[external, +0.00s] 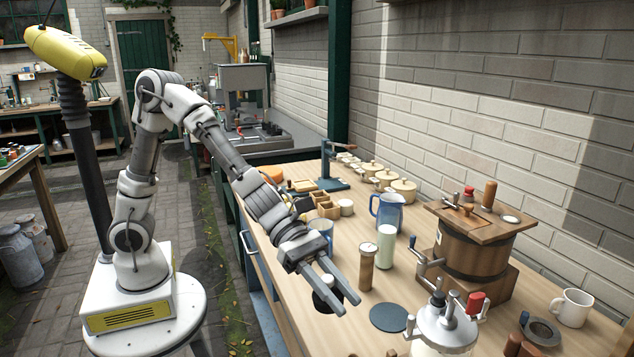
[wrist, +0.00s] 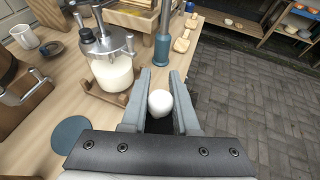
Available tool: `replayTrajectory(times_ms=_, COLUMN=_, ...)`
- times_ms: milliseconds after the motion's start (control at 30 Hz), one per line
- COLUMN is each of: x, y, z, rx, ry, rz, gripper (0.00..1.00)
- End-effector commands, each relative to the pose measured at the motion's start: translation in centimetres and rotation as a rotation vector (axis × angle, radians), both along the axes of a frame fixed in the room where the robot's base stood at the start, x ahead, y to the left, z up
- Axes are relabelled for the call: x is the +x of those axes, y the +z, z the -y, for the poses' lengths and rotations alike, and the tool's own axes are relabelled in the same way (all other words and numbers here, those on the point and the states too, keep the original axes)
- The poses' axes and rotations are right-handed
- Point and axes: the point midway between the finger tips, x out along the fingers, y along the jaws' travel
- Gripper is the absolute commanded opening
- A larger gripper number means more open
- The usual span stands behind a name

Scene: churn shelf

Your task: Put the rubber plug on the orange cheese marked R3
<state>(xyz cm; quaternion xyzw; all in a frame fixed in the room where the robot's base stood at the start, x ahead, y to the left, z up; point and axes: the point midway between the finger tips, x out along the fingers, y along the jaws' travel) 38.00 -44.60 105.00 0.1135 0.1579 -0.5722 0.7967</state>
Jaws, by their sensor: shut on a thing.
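My gripper (external: 347,304) is over the near part of the wooden bench, pointing down and to the right. In the wrist view its fingers (wrist: 161,74) are shut on a small white rounded thing (wrist: 160,102), which may be the rubber plug. A dark round shape (external: 322,301) shows just below the fingers; I cannot tell what it is. No R3 mark is legible.
A wooden churn (external: 470,247) and a metal-lidded jar (external: 440,328) stand to the right. Orange rounds (wrist: 299,6) lie on a shelf.

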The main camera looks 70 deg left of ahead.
Motion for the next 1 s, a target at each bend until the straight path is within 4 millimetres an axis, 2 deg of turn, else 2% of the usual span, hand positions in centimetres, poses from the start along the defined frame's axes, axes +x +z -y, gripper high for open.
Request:
replayTrajectory(times_ms=33, x=0.1, y=1.3, z=-0.1, rx=0.0, ry=0.003, rz=0.008, gripper=0.0)
replayTrajectory(times_ms=200, x=0.1, y=3.8, z=-0.1, rx=0.001, ry=0.003, rz=0.007, gripper=0.0)
replayTrajectory(times_ms=467, x=0.1, y=5.9, z=-0.1, rx=0.001, ry=0.003, rz=0.004, gripper=0.0)
replayTrajectory(times_ms=767, x=6.1, y=6.4, z=-4.3, rx=-0.011, ry=0.131, rz=-0.007, gripper=0.0)
replayTrajectory(times_ms=867, x=9.0, y=6.7, z=-6.7, rx=-0.016, ry=0.194, rz=-0.007, gripper=0.0)
replayTrajectory(times_ms=1000, x=13.7, y=7.0, z=-11.5, rx=-0.025, ry=0.31, rz=-0.011, gripper=0.0)
